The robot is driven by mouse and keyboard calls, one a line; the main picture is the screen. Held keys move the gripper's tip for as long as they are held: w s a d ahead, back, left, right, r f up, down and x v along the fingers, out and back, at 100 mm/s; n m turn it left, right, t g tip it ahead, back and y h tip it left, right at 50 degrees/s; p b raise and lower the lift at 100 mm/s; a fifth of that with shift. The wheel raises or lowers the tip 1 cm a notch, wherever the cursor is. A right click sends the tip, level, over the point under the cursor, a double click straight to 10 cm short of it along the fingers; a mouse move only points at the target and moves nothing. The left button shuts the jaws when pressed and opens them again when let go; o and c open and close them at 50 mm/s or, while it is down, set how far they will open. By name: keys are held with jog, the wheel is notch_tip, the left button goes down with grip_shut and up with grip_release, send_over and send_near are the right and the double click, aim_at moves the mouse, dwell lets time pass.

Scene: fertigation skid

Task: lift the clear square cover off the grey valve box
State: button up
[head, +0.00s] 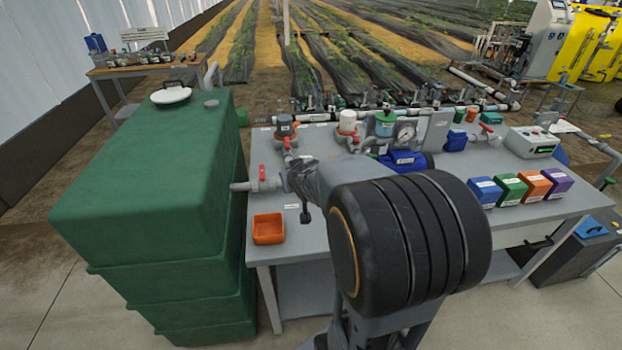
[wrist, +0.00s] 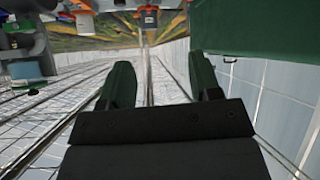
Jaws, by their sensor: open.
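A grey box-like shape (head: 438,130) stands at the back of the bench, right of the round gauge. I cannot tell whether it is the valve box, and I cannot make out a clear square cover on it. My arm's large black joint hides the middle of the bench in the head view. My gripper (wrist: 160,78) shows in the wrist view with its two dark green fingers apart and nothing between them. In the head view my gripper cannot be clearly made out.
A tall green tank (head: 150,190) stands left of the grey bench (head: 290,250). An orange bin (head: 268,229) sits at the bench's front left. Pipes, a blue pump (head: 404,160), several coloured boxes (head: 510,188) and a controller (head: 531,141) crowd the top.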

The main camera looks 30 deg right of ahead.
jog(key=w+d+f+t+b, duration=0.4)
jog(key=d+f+t, duration=0.1)
jog(key=d+f, duration=0.65)
jog(key=shift+h, duration=0.3)
jog(key=shift+d+r+p+x, duration=0.15)
jog(key=shift+p+x, duration=0.2)
jog(key=shift+x, duration=2)
jog(key=shift+d+r+p+x, duration=0.15)
jog(key=shift+p+x, duration=0.15)
jog(key=shift+x, duration=2.05)
jog(key=shift+d+p+x, duration=0.15)
jog(key=shift+p+x, duration=0.2)
jog(key=shift+x, duration=1.95)
jog(key=shift+c, duration=0.5)
jog(key=c, duration=0.9)
